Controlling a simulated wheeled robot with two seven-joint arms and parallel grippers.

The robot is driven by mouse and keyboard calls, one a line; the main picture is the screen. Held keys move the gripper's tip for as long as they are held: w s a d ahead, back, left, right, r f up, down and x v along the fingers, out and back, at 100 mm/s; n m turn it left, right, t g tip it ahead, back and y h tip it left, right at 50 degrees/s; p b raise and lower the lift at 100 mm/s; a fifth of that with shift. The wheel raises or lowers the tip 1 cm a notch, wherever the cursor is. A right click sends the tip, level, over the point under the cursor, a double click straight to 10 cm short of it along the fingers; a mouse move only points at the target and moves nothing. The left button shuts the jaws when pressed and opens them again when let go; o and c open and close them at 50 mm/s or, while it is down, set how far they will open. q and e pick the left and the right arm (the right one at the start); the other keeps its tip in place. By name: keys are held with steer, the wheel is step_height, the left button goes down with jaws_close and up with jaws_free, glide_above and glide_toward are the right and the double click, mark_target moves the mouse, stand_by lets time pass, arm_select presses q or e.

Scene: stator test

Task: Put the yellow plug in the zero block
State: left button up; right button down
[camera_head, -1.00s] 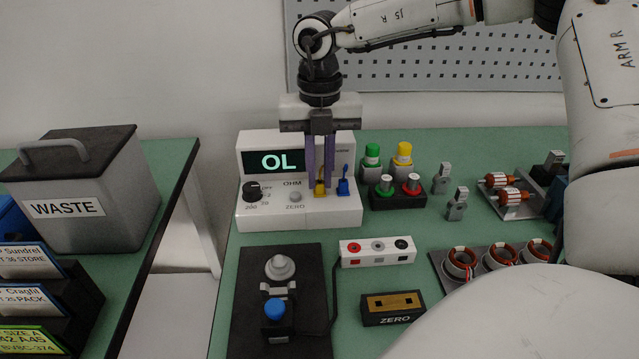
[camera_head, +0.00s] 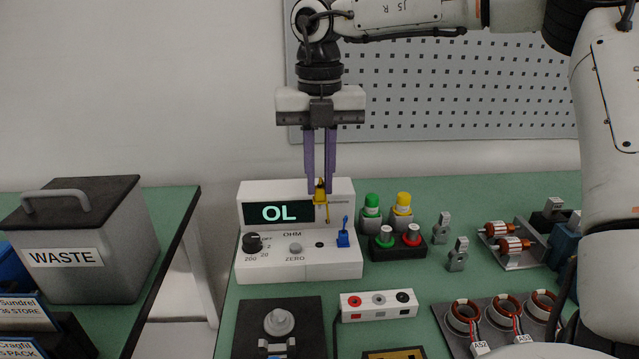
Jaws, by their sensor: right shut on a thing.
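The yellow plug (camera_head: 321,194) is between the purple fingertips of my right gripper (camera_head: 320,186), which is shut on it. The gripper points straight down and holds the plug above the ohm meter (camera_head: 300,265), in front of the display's right end. A dark empty socket shows on the meter top, left of the blue plug (camera_head: 343,238), which stands in its socket. The zero block (camera_head: 394,353) is cut off at the bottom edge; only its brass top strip shows. My left gripper is not in view.
A white block with red, grey and black sockets (camera_head: 378,305) lies in front of the meter. Green and yellow capped posts (camera_head: 403,212) stand right of the meter. A stator tray (camera_head: 462,344) is at lower right. A waste bin (camera_head: 75,240) stands at left.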

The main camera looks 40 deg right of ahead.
arm_select(q)
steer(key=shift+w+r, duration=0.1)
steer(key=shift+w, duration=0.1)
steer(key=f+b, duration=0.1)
steer(key=b, duration=0.1)
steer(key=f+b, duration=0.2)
steer(key=b, duration=0.1)
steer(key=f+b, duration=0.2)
steer(key=b, duration=0.1)
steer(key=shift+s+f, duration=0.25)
arm_select(e)
steer(key=s+a, duration=0.5)
steer(key=s, duration=0.6)
steer(key=s+a, duration=0.4)
steer(key=s, duration=0.6)
steer(key=shift+s+a, duration=0.4)
arm_select(q)
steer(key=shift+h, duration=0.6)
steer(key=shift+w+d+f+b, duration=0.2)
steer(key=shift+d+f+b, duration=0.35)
steer(key=shift+b, duration=0.75)
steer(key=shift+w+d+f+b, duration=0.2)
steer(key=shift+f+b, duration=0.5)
steer(key=shift+b, duration=0.55)
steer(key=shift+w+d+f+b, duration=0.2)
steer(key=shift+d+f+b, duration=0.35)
steer(key=shift+b, duration=0.75)
arm_select(e)
steer(key=shift+f, duration=4.5)
